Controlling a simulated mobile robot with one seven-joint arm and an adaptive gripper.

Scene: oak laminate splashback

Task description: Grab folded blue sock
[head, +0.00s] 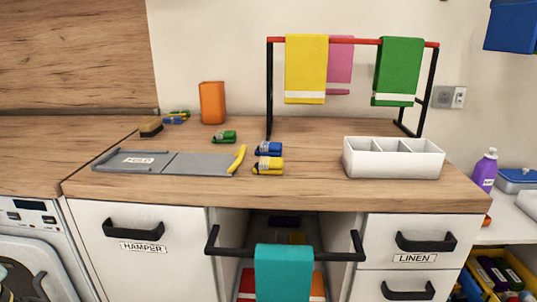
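A folded blue sock (268,149) lies on the wooden counter, right of the grey folding board and left of the white divided box. A folded yellow sock (268,167) lies just in front of it, close to or touching it. A folded green sock (223,137) lies to its left, a little farther back. Another small blue and green bundle (176,118) lies at the back left; I cannot tell its parts clearly. My gripper is not in view.
The grey folding board (190,163) with a yellow curved piece (237,158) lies left. The white divided box (393,174) stands right. A towel rack (270,95) with hanging towels rises behind the sock. An orange block (212,103) stands at back. A teal towel (283,272) hangs below.

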